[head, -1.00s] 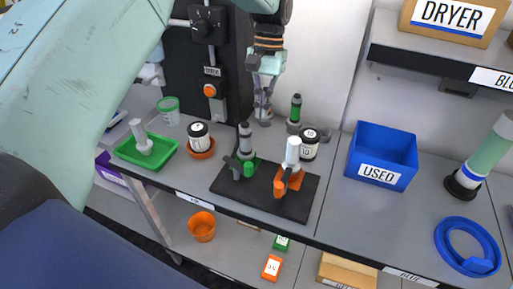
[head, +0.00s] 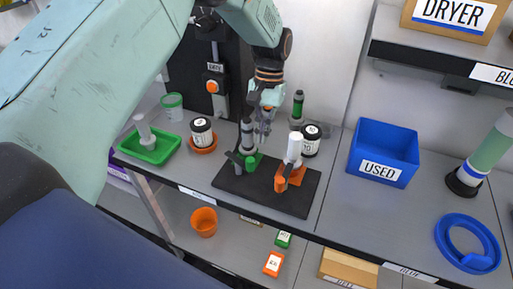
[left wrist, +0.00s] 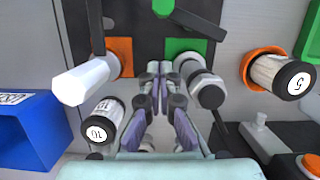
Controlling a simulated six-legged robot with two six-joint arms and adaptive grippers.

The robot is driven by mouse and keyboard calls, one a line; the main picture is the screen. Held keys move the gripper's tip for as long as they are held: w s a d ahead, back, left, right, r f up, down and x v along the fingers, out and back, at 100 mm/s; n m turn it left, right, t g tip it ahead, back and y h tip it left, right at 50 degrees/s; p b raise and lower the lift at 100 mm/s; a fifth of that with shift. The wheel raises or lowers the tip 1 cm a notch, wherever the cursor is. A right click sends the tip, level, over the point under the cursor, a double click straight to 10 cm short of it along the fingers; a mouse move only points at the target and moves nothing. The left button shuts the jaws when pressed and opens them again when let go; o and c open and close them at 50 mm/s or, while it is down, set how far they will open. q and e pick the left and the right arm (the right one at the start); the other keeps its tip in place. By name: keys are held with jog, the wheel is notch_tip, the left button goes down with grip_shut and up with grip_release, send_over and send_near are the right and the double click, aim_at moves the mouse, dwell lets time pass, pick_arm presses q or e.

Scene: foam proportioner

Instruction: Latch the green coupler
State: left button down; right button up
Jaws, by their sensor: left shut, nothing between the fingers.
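The green coupler (head: 247,139) stands on the left half of a black board (head: 265,191), with a grey cylinder, a green base plate, a green knob and a dark lever beside it. In the left wrist view its green plate (left wrist: 190,46) is at the top, right of centre, with the grey cylinder (left wrist: 205,88) pointing at the camera. The orange coupler (head: 291,160) with a white cylinder stands to its right. My left gripper (head: 264,136) is shut and empty, just behind and right of the green coupler. In the wrist view its fingers (left wrist: 160,72) lie between the two couplers. My right gripper is not in view.
A jar in an orange dish (head: 202,147) and a green tray (head: 148,150) stand left of the board. Another jar (head: 310,140) and a green-banded bottle (head: 297,107) stand behind it. A blue USED bin (head: 383,152) is to the right. A dark panel rises behind.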

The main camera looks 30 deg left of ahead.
pick_arm(q)
jog(key=shift+x, duration=1.05)
jog(key=shift+s+a, duration=0.1)
jog(key=shift+s, duration=0.2)
jog(key=shift+s+r+p, duration=0.1)
jog(key=shift+s+p, duration=0.3)
jog(key=shift+s, duration=0.85)
jog(key=shift+s+d, duration=0.25)
jog(key=shift+s, duration=0.2)
jog(key=shift+w+a, duration=0.15)
jog(key=shift+a, duration=0.05)
jog(key=shift+s+d, duration=0.15)
jog(key=shift+s, duration=0.1)
jog(key=shift+w+m+p, duration=0.1)
jog(key=shift+m+p, duration=0.3)
